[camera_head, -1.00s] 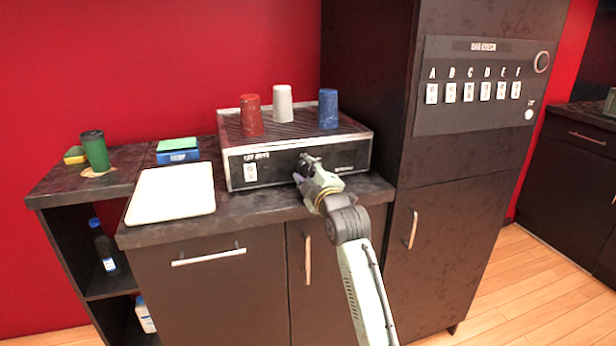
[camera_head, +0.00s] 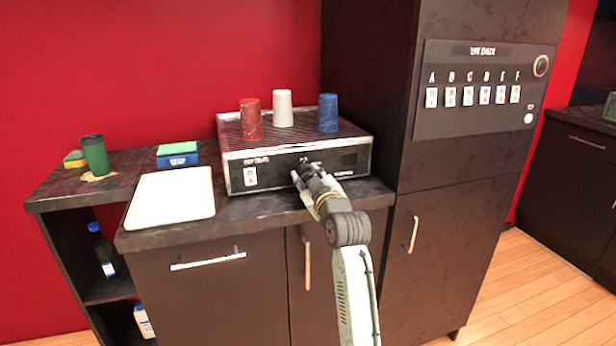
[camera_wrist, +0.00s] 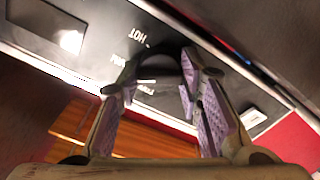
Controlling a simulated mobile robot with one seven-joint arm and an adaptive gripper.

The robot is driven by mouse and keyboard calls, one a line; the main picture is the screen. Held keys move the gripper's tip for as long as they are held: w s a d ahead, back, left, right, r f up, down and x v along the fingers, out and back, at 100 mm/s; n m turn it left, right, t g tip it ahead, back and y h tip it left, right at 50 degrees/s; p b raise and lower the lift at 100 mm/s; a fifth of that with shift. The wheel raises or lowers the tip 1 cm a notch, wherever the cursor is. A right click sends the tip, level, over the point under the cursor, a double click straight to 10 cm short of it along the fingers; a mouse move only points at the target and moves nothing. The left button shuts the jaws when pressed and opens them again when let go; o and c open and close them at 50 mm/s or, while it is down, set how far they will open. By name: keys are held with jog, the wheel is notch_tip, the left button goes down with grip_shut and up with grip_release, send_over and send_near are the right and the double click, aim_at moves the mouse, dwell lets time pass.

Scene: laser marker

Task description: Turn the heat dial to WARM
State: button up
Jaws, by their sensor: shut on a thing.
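The cup warmer (camera_head: 290,165) is a dark box with a pale metal frame on the counter, with a white rocker switch (camera_head: 250,176) at the left of its front. My gripper (camera_head: 303,172) is at the right half of that front. In the wrist view my gripper (camera_wrist: 160,88) has its two purple-padded fingers on either side of the dark round heat dial (camera_wrist: 163,68), shut on it. The label HOT (camera_wrist: 138,36) shows beside the dial, upside down. Other lettering is partly blurred, and the dial's pointer cannot be made out. In the head view my gripper hides the dial.
Red (camera_head: 251,119), white (camera_head: 283,108) and blue (camera_head: 327,113) cups stand upside down on the warmer's ribbed top. A white tray (camera_head: 170,198) lies left on the counter. A tall dark cabinet (camera_head: 455,220) with a lettered switch panel (camera_head: 484,88) stands close at the right.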

dwell(0.4)
jog(key=o, duration=1.2)
jog(key=shift+c, duration=0.2)
jog(key=shift+s, duration=0.1)
jog(key=v, duration=1.2)
